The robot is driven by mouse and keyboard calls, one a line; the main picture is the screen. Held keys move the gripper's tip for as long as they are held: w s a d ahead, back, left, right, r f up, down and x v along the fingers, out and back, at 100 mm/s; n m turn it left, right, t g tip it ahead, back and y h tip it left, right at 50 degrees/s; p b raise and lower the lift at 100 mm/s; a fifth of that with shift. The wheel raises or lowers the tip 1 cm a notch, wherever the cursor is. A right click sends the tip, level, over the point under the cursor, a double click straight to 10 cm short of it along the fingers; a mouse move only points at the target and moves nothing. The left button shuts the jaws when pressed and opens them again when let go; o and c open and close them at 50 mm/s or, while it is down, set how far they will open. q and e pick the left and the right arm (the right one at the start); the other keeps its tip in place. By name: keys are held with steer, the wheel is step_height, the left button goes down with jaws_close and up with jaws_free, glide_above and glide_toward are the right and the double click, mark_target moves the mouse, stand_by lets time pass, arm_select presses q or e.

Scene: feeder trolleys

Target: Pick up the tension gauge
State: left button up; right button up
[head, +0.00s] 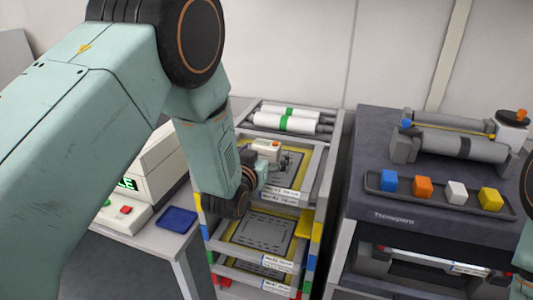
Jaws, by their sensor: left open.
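A small off-white device with a reddish mark, which looks like the tension gauge (266,146), sits on the top framed stencil sheet in the middle rack. Its lower part is partly hidden behind my gripper. My left gripper (276,168) is open, just below and right of the gauge in the picture, over the same sheet. I cannot tell whether its fingers touch the gauge. My right gripper is out of view; only a bit of my right arm shows at the right edge.
The rack (327,165) has more framed sheets below and white rolls (285,123) on top. Right of it, a dark machine (378,150) carries a tray of coloured blocks (437,190). At left, a table holds a blue pad (178,219) and a screen unit (165,160).

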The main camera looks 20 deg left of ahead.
mark_target(263, 151)
arm_select(q)
steer(key=shift+w, duration=0.25)
steer(key=shift+s+a, duration=0.1)
steer(key=shift+s, duration=0.15)
steer(key=c, duration=0.3)
steer(key=shift+w, duration=0.15)
steer(key=c, duration=1.5)
steer(key=shift+r, duration=0.35)
steer(key=s, duration=0.4)
steer(key=shift+s+r+b, duration=0.15)
steer(key=shift+r+b, duration=0.2)
steer(key=shift+b, duration=0.05)
step_height(263, 151, up, 14)
steer(key=shift+f+p, duration=0.15)
steer(key=shift+p, duration=0.35)
